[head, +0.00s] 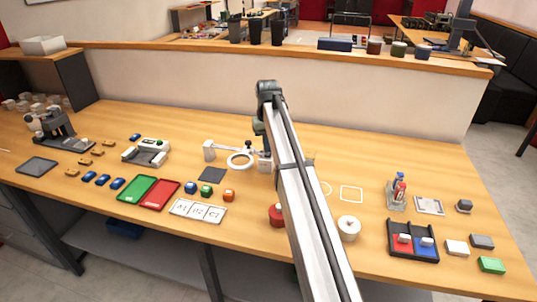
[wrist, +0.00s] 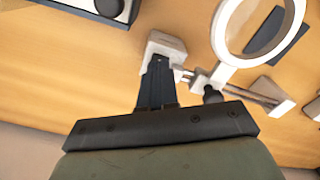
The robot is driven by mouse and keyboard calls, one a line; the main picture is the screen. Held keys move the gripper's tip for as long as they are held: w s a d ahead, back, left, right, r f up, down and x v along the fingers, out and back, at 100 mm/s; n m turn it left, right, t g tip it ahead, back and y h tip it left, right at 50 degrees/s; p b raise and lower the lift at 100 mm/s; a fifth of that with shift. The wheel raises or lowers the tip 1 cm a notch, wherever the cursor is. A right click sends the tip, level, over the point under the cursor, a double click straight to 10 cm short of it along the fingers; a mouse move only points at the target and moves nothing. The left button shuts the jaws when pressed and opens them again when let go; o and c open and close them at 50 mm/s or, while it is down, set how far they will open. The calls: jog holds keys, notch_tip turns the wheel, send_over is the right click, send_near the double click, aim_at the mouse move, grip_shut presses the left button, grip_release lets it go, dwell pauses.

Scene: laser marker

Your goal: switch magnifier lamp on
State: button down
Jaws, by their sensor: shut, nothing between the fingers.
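The magnifier lamp is a white ring (head: 240,160) on a jointed arm at the middle back of the table. It also shows in the wrist view as a ring (wrist: 219,32) at the upper right. A switch is not distinguishable. My arm hides part of this area in the head view.
A dark square mat (head: 212,174) lies left of the ring. Coloured buttons (head: 229,195) and a labelled white tray (head: 198,210) are in front. A white-and-black device (head: 146,152) stands left. A low partition (head: 180,85) closes the table's back.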

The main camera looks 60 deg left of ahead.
aim_at(268, 155)
jog(key=shift+f, duration=1)
dwell(1.2)
jog(key=shift+r, duration=3.5)
